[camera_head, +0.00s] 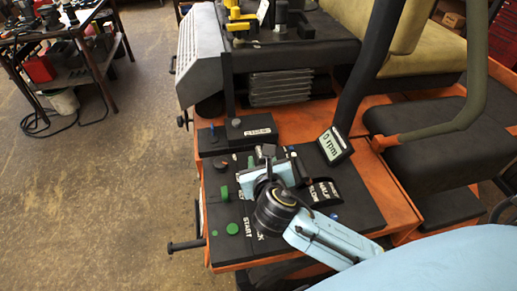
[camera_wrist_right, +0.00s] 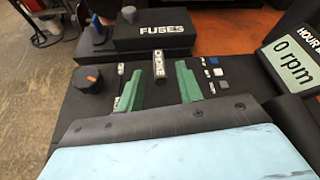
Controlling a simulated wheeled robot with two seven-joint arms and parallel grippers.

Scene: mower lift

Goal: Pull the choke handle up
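The choke handle (camera_wrist_right: 159,65) is a small dark upright piece with white CHOKE lettering, on the black control panel (camera_head: 220,209). In the right wrist view it stands between the two green fingers of my right gripper (camera_wrist_right: 159,86). The fingers are spread, with a gap to the handle on each side. In the head view my right gripper (camera_head: 238,177) is low over the panel, and its light blue body mostly hides the handle. I cannot tell how deep the fingers reach around it. My left gripper is in neither view.
A black FUSES box (camera_head: 238,133) stands behind the handle. A dark knob with an orange mark (camera_wrist_right: 87,80) is to its left. An rpm display (camera_head: 335,146) is to the right.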

